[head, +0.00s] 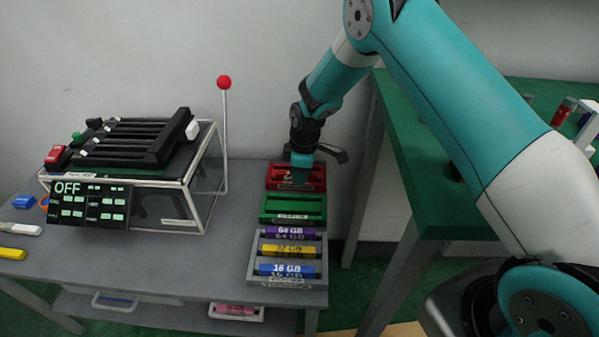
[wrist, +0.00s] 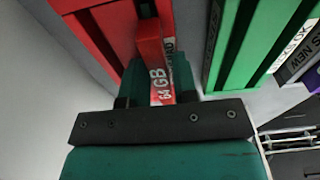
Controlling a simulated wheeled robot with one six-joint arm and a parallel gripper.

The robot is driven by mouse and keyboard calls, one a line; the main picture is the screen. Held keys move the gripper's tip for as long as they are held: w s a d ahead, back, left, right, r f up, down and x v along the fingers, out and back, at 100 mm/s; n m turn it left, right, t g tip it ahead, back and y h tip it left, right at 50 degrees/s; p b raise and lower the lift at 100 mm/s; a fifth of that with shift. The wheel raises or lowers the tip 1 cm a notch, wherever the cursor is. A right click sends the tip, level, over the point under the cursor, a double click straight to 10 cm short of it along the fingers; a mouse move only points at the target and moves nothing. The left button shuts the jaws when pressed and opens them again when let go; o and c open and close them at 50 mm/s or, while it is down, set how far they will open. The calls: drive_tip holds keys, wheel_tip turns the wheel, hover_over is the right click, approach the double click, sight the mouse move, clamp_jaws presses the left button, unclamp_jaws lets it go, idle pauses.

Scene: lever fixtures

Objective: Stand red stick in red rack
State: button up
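The red rack (head: 313,184) stands at the back right of the grey table, by the wall. My gripper (head: 301,160) points down over it and hides part of it. The stick's far end is at the slots of the red rack (wrist: 90,22). I cannot tell how deep it sits. The stick cannot be made out in the head view.
A green rack (head: 292,219) stands just in front of the red one. A grey rack (head: 320,289) with purple, yellow and blue sticks is nearer. A control box (head: 90,216) reading OFF and a red-knobbed lever (head: 224,83) are left. A green bench (head: 440,190) is right.

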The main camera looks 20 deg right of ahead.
drive_tip(key=shift+o, duration=1.3)
drive_tip(key=shift+r, duration=0.1)
wheel_tip(320, 180, up, 17)
drive_tip(key=d+p, duration=0.1)
drive_tip(key=p, duration=0.1)
drive_tip(key=shift+s+d, duration=0.3)
drive_tip(key=shift+r, duration=0.15)
